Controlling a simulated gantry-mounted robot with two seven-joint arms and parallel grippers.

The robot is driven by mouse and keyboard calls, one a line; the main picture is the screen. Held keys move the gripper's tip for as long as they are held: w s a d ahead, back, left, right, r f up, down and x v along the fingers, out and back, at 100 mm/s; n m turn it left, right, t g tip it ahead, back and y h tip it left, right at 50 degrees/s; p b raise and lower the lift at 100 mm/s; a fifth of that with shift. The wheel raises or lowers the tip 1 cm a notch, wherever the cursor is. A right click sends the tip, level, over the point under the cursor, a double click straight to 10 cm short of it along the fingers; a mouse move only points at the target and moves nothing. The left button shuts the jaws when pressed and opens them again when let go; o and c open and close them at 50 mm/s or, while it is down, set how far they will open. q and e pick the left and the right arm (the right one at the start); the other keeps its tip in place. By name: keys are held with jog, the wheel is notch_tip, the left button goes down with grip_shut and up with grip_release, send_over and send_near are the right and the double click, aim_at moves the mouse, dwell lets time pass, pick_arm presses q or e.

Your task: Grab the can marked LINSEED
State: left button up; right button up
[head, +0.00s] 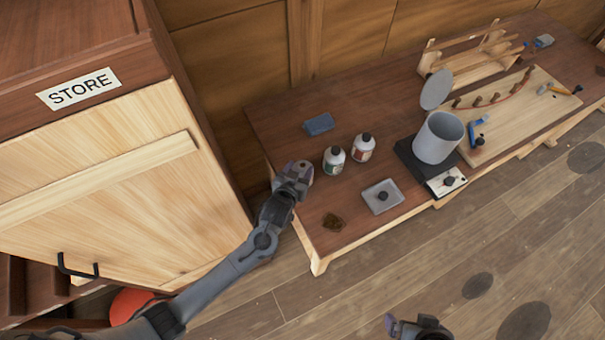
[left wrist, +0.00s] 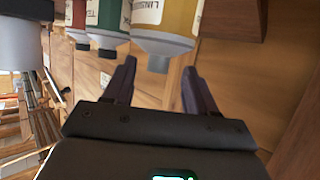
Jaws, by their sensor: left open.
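The can with a yellow label (left wrist: 166,24) is in the left wrist view, upside down. Its label shows letters that read as LINSEED, partly cut by the frame's top. Its grey cap end lies between my left gripper's fingertips (left wrist: 159,66), with the fingers apart; I cannot tell whether they touch it. In the head view my left gripper (head: 300,172) is over the bench's left end and seems to hide this can. A green-label can (head: 334,160) and a red-label can (head: 362,147) stand to its right. My right gripper (head: 420,327) shows only partly at the bottom edge.
A cabinet marked STORE (head: 95,150) stands left. The bench front between stain and tray is clear.

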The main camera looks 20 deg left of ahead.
aim_at(302, 166)
pick_arm(q)
jog(key=shift+x, duration=2.45)
jog(key=shift+d+r, duration=0.15)
jog(key=shift+c, duration=0.3)
grip_shut()
